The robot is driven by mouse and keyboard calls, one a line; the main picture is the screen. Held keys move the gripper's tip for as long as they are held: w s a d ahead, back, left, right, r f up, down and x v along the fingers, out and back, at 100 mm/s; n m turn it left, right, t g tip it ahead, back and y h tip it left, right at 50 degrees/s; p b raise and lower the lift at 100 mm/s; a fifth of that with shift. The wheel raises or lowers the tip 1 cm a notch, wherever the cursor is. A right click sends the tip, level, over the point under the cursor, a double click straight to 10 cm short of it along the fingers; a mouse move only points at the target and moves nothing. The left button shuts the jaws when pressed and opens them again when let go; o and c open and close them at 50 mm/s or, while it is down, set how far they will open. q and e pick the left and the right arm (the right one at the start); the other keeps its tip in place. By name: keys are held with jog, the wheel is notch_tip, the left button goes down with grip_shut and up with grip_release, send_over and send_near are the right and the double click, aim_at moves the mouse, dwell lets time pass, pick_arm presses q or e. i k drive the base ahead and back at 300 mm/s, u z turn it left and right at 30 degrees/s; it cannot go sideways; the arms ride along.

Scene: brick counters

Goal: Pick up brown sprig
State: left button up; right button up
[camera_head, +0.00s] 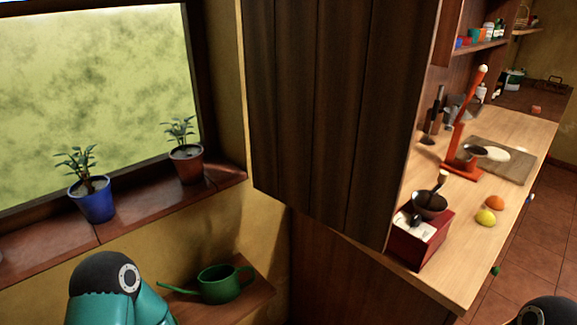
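I cannot make out a brown sprig in the head view. The plants in view are green: one in a blue pot (95,203) and one in a reddish-brown pot (187,163), both upright on the window sill. Parts of my arms show at the bottom left and bottom right corners. Neither gripper is in the picture.
A green watering can (221,284) stands on a low wooden shelf. A dark wooden panel (330,100) stands in the middle. On the right, a wooden counter (455,265) holds a red coffee grinder (421,240), a lemon (486,217), an orange (495,202) and a red-orange press (461,150).

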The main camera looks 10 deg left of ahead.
aim_at(82, 172)
jog(key=z, duration=1.25)
jog(key=i, duration=0.1)
jog(key=u, duration=2.75)
jog(key=k, duration=0.5)
jog(key=u, duration=0.75)
jog(key=i, duration=0.35)
